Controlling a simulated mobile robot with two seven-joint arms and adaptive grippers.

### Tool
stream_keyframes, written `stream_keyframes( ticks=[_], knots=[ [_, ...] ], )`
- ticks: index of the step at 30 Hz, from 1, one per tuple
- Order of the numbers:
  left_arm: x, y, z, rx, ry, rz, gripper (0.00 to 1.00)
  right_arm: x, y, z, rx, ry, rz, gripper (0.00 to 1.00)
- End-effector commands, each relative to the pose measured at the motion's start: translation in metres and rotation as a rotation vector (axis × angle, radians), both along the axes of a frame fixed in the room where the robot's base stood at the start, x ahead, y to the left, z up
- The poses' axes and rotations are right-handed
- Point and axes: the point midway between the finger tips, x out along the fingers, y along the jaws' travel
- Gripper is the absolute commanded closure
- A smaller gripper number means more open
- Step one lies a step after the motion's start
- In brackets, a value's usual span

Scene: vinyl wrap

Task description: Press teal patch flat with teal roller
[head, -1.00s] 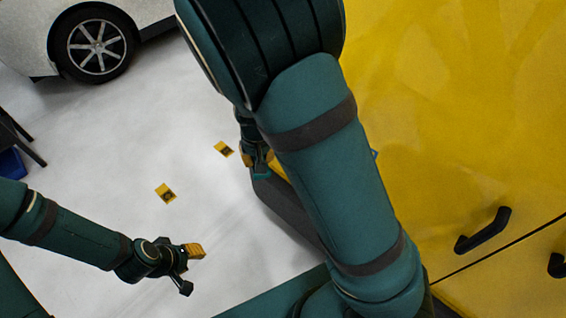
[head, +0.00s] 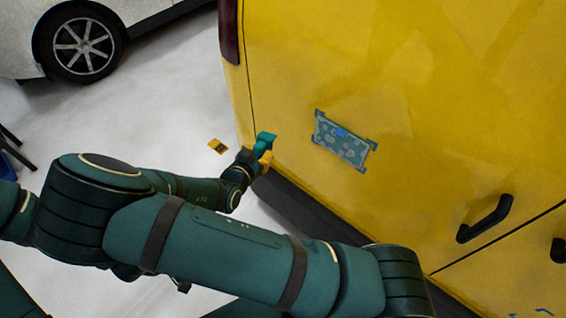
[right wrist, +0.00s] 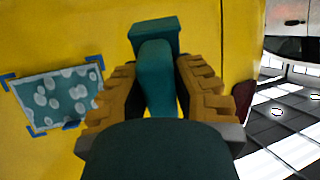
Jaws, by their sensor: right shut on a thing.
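The teal patch (head: 342,143) with pale spots lies on the yellow van side, with blue tape at its corners. It also shows in the right wrist view (right wrist: 60,97), left of the gripper. My right gripper (head: 262,158) is shut on the teal roller (head: 265,139), left of the patch and apart from it. In the right wrist view the orange fingers of this gripper (right wrist: 158,70) clasp the handle of the roller (right wrist: 153,40).
The yellow van (head: 420,90) fills the right side, with a black door handle (head: 485,218) jutting out below right of the patch. A white car (head: 20,40) stands at the back left.

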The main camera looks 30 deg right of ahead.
Motion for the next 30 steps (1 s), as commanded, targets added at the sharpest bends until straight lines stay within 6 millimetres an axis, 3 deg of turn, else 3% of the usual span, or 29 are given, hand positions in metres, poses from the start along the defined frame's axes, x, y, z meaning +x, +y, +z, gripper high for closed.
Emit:
stream_keyframes(
  ticks=[6, 13, 30],
  knots=[
    [-0.001, 0.000, -0.003, 0.000, 0.002, -0.002, 0.61, -0.038, -0.025, 0.010, -0.204, -0.135, -0.192, 1.00],
    [-0.001, 0.000, -0.004, 0.000, 0.003, -0.002, 0.61, -0.071, -0.036, 0.025, -0.314, -0.187, -0.303, 1.00],
    [-0.002, 0.000, -0.004, 0.000, 0.003, -0.002, 0.61, -0.055, -0.081, 0.025, -0.319, -0.189, -0.310, 1.00]
  ],
)
